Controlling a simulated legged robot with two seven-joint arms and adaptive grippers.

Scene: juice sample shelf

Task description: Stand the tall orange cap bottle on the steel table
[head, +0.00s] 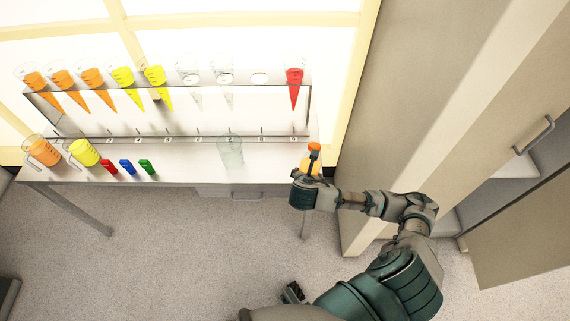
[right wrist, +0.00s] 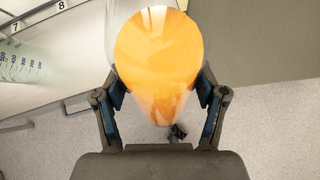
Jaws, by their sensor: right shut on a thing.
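My right gripper (head: 311,166) is shut on the orange cap bottle (head: 308,163) at the right end of the steel table (head: 190,167). In the right wrist view, the bottle's big orange cap (right wrist: 158,50) fills the space between the two fingers, with a clear part showing behind it. The bottle's lower part is hidden, so I cannot tell whether it touches the table. A dark gripper, seemingly my left one (head: 293,292), shows low in the head view over the floor, away from the table. Its fingers are too small to read.
A numbered rack (head: 160,125) along the table's back holds orange, yellow, clear and red cones. A clear beaker (head: 230,152) stands left of the bottle. Orange (head: 44,152) and yellow (head: 84,153) jugs and small coloured items stand at left. A tall cabinet (head: 400,130) is at right.

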